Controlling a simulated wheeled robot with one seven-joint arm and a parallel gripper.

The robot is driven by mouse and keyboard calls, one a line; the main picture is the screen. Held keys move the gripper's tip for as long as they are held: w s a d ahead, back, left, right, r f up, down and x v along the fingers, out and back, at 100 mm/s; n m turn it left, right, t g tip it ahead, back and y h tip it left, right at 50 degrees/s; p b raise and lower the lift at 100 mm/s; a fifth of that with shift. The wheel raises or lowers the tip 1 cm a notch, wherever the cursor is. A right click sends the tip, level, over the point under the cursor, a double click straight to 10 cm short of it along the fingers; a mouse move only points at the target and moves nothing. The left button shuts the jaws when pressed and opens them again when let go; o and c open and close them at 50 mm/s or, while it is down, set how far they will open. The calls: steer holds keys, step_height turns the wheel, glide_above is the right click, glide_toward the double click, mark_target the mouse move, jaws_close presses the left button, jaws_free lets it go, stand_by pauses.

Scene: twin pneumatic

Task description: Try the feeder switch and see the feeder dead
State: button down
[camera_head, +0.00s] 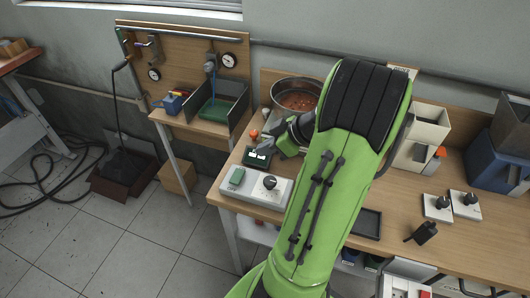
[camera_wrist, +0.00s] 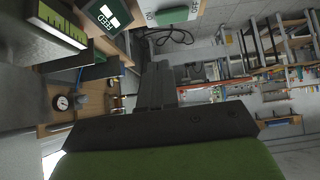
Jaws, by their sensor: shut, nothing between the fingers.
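A white control box (camera_head: 274,197) sits at the left front corner of the workbench. It bears a green rocker switch (camera_head: 237,176) and a black dial. The rocker also shows in the wrist view (camera_wrist: 172,15), with ON and OFF lettering beside it. Behind the box is a small dark display (camera_head: 257,158) with pale marks; in the wrist view it reads FEED (camera_wrist: 108,14). The round metal feeder bowl (camera_head: 297,100), holding orange parts, stands farther back, partly hidden by my arm. My gripper (camera_wrist: 157,76) is shut and empty. In the head view it is above the bench near the display, apart from the rocker.
A pegboard stand (camera_head: 190,56) with gauges and a green tray (camera_head: 214,109) is to the left. Grey bins, knobs and a small black object (camera_head: 421,233) occupy the bench on the right. Cables lie on the tiled floor at left.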

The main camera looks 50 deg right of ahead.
mark_target(241, 169)
steer(key=b+x, duration=0.1)
steer(key=x, duration=0.5)
steer(key=shift+a+f, duration=0.1)
steer(key=shift+f, duration=0.1)
steer(key=f, duration=0.2)
steer(key=f+b, duration=0.1)
steer(key=shift+w+f, duration=0.3)
steer(key=shift+f, duration=0.4)
steer(key=shift+f+y, duration=0.2)
steer(key=shift+y, duration=0.1)
steer(key=shift+r, duration=0.15)
steer(key=shift+r+p, duration=0.55)
steer(key=shift+r, duration=0.15)
